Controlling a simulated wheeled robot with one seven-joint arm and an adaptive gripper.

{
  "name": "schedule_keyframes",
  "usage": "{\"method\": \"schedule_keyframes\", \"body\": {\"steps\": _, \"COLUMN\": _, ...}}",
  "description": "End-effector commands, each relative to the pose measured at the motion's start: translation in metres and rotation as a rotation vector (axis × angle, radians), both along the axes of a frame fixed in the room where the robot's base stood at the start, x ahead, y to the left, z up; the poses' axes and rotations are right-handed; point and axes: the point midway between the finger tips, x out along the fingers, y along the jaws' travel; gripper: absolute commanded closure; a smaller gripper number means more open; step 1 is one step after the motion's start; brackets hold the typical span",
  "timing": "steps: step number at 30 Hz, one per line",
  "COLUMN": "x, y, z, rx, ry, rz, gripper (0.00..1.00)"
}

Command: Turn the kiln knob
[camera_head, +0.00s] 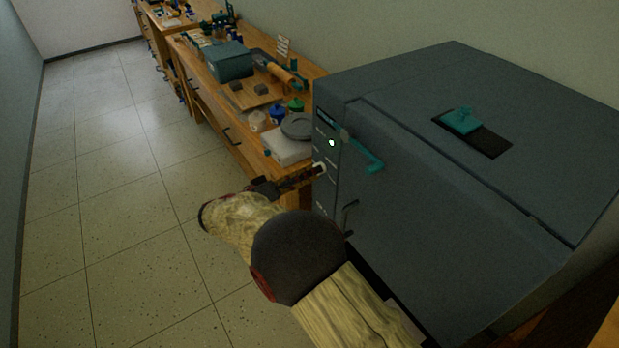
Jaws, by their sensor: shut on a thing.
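The kiln (440,150) is a large grey box at the right, with a narrow control panel (326,185) on its left edge. The panel carries a small display at the top and several pale marks. The pale kiln knob (320,168) shows at the panel's edge, mostly covered by my gripper. My gripper (316,172) reaches it from the left and is shut on it. The fingertips are small and dark here, so the knob's angle cannot be told.
A teal handle (365,155) juts from the kiln near the panel. A teal latch (461,121) sits on its top. A wooden workbench (215,95) with jars, a teal box and tools stands behind my gripper. The tiled floor (120,200) at left is clear.

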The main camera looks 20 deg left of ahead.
Motion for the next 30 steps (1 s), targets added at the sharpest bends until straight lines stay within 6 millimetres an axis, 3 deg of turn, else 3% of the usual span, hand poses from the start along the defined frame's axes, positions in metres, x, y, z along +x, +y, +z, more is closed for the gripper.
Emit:
{"method": "schedule_keyframes", "body": {"steps": 14, "x": -0.0010, "y": -0.0009, "z": -0.0041, "rx": 0.006, "ry": -0.002, "rz": -0.002, "gripper": 1.00}}
{"method": "schedule_keyframes", "body": {"steps": 15, "x": -0.0010, "y": -0.0009, "z": -0.0041, "rx": 0.006, "ry": -0.002, "rz": -0.002, "gripper": 0.74}}
{"method": "schedule_keyframes", "body": {"steps": 24, "x": -0.0005, "y": -0.0005, "z": -0.0020, "rx": 0.007, "ry": -0.005, "rz": -0.001, "gripper": 0.57}}
{"method": "schedule_keyframes", "body": {"steps": 30, "x": -0.0003, "y": -0.0003, "z": -0.0012, "rx": 0.008, "ry": -0.006, "rz": -0.001, "gripper": 0.57}}
